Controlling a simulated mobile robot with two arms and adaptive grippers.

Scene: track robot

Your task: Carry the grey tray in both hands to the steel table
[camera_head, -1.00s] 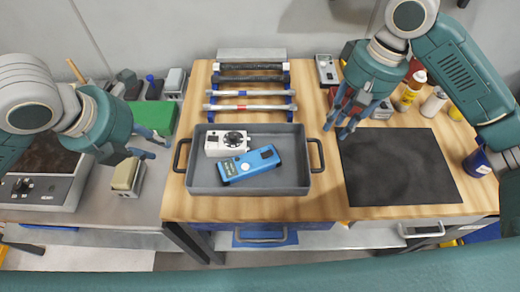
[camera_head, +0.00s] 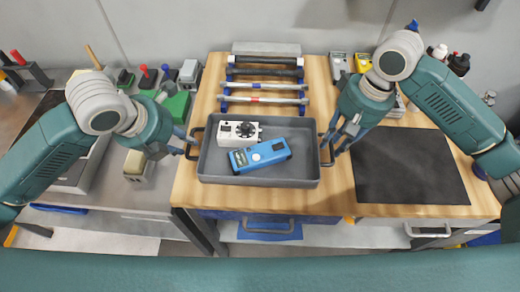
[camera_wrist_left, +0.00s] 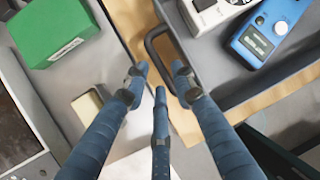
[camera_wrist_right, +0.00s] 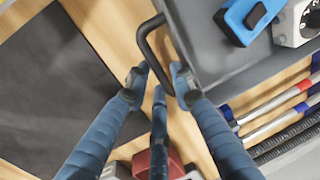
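The grey tray (camera_head: 262,183) sits on a wooden-topped bench, with a dark handle at each end. It holds a white device with a black dial (camera_head: 238,132) and a blue meter (camera_head: 260,156). My left gripper (camera_head: 186,146) is open at the tray's left handle (camera_wrist_left: 150,40); in the left wrist view the handle lies just beyond the fingertips. My right gripper (camera_head: 333,142) is open at the right handle (camera_wrist_right: 143,38), which reaches between its fingertips in the right wrist view. Neither gripper is visibly closed on a handle. A grey metal-looking table (camera_head: 120,205) stands on the left.
A rack with several bars (camera_head: 265,86) stands behind the tray. A black mat (camera_head: 410,165) lies to its right. The left table carries a green box (camera_head: 177,106), a beige-topped block (camera_head: 137,165) and other items. Bottles and small devices stand at the back right.

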